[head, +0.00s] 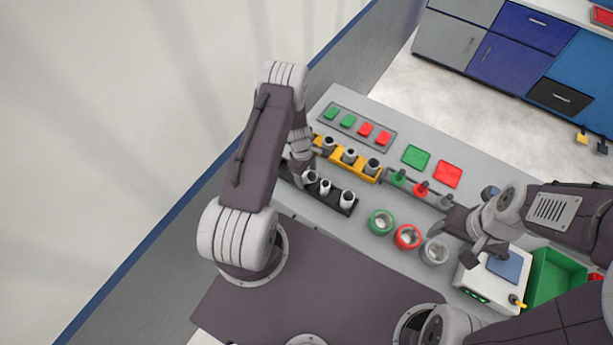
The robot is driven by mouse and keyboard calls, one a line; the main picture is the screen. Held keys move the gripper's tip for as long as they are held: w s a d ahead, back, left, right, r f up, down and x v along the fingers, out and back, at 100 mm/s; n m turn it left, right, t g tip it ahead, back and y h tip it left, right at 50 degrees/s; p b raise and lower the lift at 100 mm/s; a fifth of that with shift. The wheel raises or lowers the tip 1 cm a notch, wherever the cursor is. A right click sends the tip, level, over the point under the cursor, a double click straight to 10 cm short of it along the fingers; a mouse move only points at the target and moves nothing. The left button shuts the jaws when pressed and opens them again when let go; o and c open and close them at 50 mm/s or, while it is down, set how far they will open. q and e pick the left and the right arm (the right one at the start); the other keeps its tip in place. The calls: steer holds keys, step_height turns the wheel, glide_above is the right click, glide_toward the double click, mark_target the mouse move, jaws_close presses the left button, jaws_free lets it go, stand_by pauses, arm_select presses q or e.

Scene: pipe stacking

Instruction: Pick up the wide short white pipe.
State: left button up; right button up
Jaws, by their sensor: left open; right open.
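The wide short white pipe (434,251) stands upright on the grey table as a pale ring with its open end up. It is the nearest of three wide rings, beside the red ring (407,237) and the green ring (381,222). My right gripper (466,239) is open and empty just to the right of the white pipe, apart from it as far as I can tell. My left gripper (299,168) is open at the left end of the black rack (338,203); its arm partly hides it, and its fingertips are hard to make out.
The black rack holds narrow white pipes (347,199). A yellow rack (368,176) holds grey pipes behind it. Small green and red pipes (420,189) stand on a further rack. A white device (492,280) and a green bin (554,276) are at the right.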

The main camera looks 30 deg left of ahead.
arm_select(q)
steer(key=shift+d, duration=0.1)
steer(key=c, duration=1.4)
steer(key=shift+c, duration=0.2)
steer(key=shift+r, duration=0.15)
steer(key=shift+r, duration=0.3)
steer(key=r, duration=0.1)
steer(key=r+b, duration=0.1)
steer(key=r, duration=0.1)
steer(key=shift+w+d+r, duration=0.25)
steer(key=shift+d+r, duration=0.05)
steer(key=w+d+r+b, duration=0.3)
steer(key=w+d+r, duration=0.2)
steer(key=d, duration=0.4)
steer(key=shift+w+d+r, duration=0.15)
steer(key=shift+w+r, duration=0.1)
steer(key=shift+r, duration=0.6)
